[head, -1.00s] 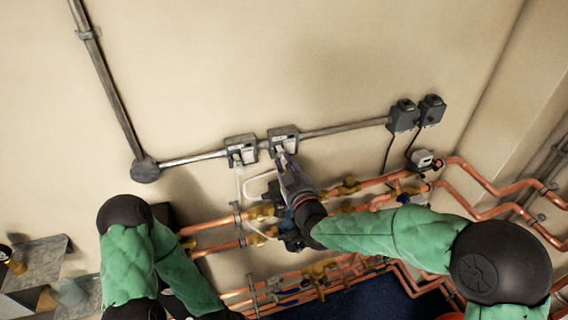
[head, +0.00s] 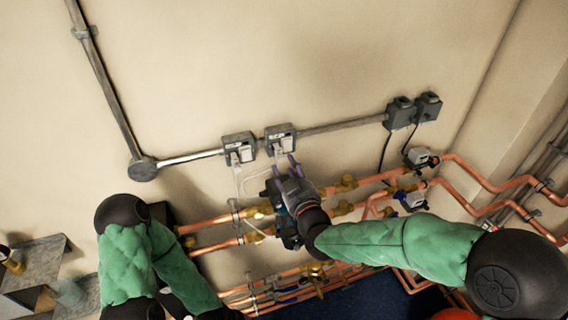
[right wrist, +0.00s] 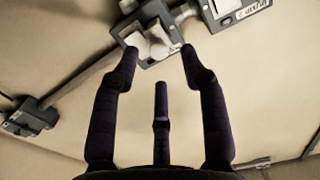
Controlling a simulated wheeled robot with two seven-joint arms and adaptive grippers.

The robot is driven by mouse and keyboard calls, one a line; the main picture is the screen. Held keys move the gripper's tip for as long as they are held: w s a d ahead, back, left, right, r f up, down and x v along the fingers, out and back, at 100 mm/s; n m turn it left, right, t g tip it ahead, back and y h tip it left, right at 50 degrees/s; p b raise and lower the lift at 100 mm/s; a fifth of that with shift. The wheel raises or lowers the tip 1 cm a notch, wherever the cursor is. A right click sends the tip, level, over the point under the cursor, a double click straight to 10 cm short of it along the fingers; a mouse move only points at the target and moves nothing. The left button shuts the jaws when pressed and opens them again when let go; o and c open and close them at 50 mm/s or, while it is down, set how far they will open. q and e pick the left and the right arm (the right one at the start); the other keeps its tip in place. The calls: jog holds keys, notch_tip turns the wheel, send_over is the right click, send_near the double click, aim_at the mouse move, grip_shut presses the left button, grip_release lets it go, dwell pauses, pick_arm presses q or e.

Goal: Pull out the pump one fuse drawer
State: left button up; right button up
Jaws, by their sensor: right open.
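Two grey switch units with white fronts sit side by side on the wall conduit in the head view, a left unit (head: 239,148) and a right unit (head: 280,138). My right gripper (head: 284,164) is open and empty, just below the right unit. In the right wrist view the right unit (right wrist: 128,36) lies just beyond the spread fingertips, with a white part (right wrist: 156,46) between them; I cannot tell how far it sticks out. My left gripper is not in view.
Copper pipes (head: 470,175) with brass valves and a dark pump (head: 287,232) run below the units. Thin white cables hang from the units. Two dark boxes (head: 400,113) sit right along the conduit (head: 345,125). The wall above is clear.

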jog(key=v, duration=0.9)
jog(key=shift+r, duration=0.1)
jog(key=s+d+f+m+g+h+b, duration=0.15)
jog(key=f+g+b, duration=0.3)
jog(key=f, duration=1.25)
jog(key=d+f+m+g+h+b, duration=0.1)
jog(key=d+f+g+b, duration=0.35)
jog(key=f, duration=1.35)
jog(key=s+f+m+g+b, duration=0.1)
jog(key=s+f+g+b, duration=0.1)
jog(key=s+f, duration=0.4)
jog(key=s+f+m+g+b, duration=0.1)
jog(key=s+f+g+b, duration=0.2)
jog(key=f, duration=1.1)
jog(key=s+f+m+g+b, duration=0.1)
jog(key=s+f+g+b, duration=0.1)
jog(key=s+f+b, duration=0.4)
jog(key=s+a+f+y, duration=0.1)
jog(key=s+f, duration=0.2)
jog(key=shift+f+g, duration=0.4)
jog(key=shift+m, duration=0.25)
